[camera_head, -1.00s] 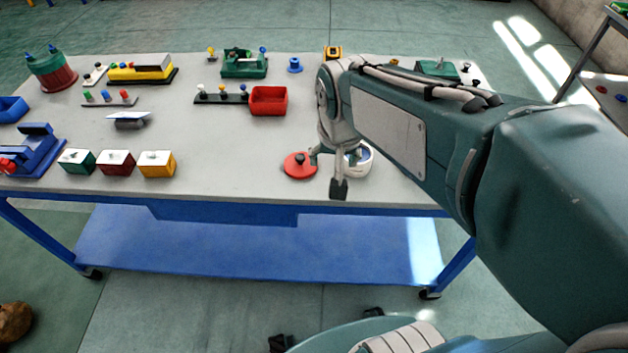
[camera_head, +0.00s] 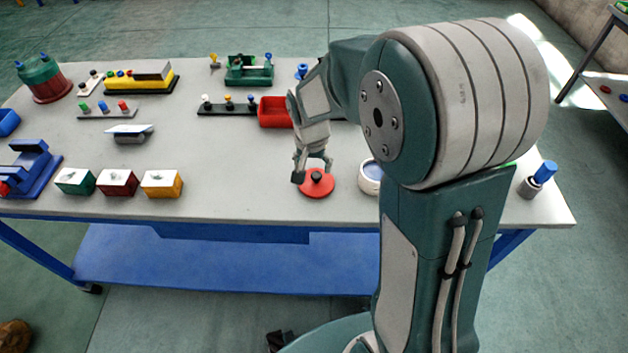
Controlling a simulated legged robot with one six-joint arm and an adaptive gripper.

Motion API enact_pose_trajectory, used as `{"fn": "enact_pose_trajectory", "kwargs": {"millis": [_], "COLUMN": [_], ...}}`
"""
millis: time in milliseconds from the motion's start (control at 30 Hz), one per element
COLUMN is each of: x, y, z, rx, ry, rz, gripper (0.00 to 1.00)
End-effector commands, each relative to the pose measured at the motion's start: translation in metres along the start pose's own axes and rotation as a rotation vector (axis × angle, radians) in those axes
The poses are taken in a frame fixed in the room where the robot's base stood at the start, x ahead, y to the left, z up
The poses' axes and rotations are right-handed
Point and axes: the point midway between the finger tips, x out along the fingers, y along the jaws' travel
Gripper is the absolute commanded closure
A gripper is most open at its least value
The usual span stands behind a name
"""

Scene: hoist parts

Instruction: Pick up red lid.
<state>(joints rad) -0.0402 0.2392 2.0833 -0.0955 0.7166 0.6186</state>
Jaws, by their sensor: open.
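The red lid (camera_head: 317,188) is a flat round disc with a dark knob in its middle. It lies on the grey table near the front edge. My gripper (camera_head: 313,176) is open and points down just above the lid, with its fingers around or close beside the knob. I cannot tell whether the fingers touch it.
A white round pot (camera_head: 370,178) stands right of the lid, partly hidden by my arm. A red bin (camera_head: 274,112) stands behind my gripper. Green, red and yellow boxes (camera_head: 162,184) line the front left. The table between the yellow box and lid is clear.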

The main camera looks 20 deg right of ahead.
Motion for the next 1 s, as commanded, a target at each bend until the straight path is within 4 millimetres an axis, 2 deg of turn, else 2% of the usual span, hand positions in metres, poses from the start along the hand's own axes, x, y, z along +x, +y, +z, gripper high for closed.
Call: {"fn": "enact_pose_trajectory", "kwargs": {"millis": [300, 600, 767, 800, 1000], "x": [0.045, 0.05, 0.05, 0.05, 0.05], "y": [0.002, 0.001, 0.001, 0.001, 0.002], "z": [-0.003, -0.003, -0.003, -0.003, -0.003], "rx": [0.002, 0.001, 0.001, 0.001, 0.001], "ry": [-0.004, -0.001, -0.001, -0.001, -0.002], "rz": [0.003, 0.001, 0.001, 0.001, 0.001], "gripper": [0.21, 0.21, 0.92, 1.0, 1.0]}}
